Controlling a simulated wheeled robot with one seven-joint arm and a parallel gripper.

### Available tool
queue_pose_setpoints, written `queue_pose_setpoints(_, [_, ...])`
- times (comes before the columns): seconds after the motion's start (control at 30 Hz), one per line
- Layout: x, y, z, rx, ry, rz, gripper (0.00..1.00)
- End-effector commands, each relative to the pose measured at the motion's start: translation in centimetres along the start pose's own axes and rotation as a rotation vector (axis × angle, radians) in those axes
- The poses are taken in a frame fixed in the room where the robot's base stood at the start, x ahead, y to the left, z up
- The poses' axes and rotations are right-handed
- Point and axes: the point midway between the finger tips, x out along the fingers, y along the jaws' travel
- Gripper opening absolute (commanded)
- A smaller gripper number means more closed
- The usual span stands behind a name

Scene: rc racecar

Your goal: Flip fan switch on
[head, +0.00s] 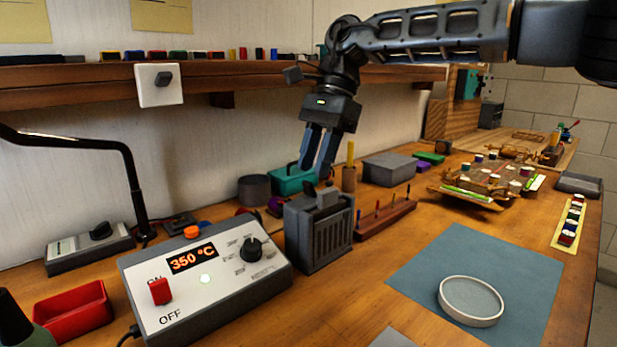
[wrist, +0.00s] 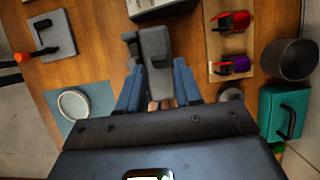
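A grey slatted box (head: 319,232), with an upright tab on top, stands on the bench; I cannot tell which of these is the fan switch. My gripper (head: 317,168) points down just above and behind the slatted box. Its two blue-grey fingers are apart and hold nothing visible. In the wrist view, the fingers of my gripper (wrist: 158,80) show on either side of the lower end of a grey block (wrist: 156,45).
A control station (head: 205,280) with a red ON/OFF switch (head: 160,291) and a 350 °C display stands left of the slatted box. A lamp arm (head: 130,165) rises farther left. A teal box (head: 293,180) lies behind. The blue mat (head: 470,262) at right holds a round dish.

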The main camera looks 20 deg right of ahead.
Motion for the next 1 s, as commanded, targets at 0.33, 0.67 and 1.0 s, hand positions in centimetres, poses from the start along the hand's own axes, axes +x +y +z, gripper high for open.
queue_pose_setpoints(0.33, [3.5, 0.0, 0.1, -0.001, 0.0, 0.0, 0.34])
queue_pose_setpoints(0.67, [3.7, 0.0, 0.1, -0.001, 0.0, 0.0, 0.29])
queue_pose_setpoints(1.0, [3.7, 0.0, 0.1, -0.001, -0.001, 0.0, 0.0])
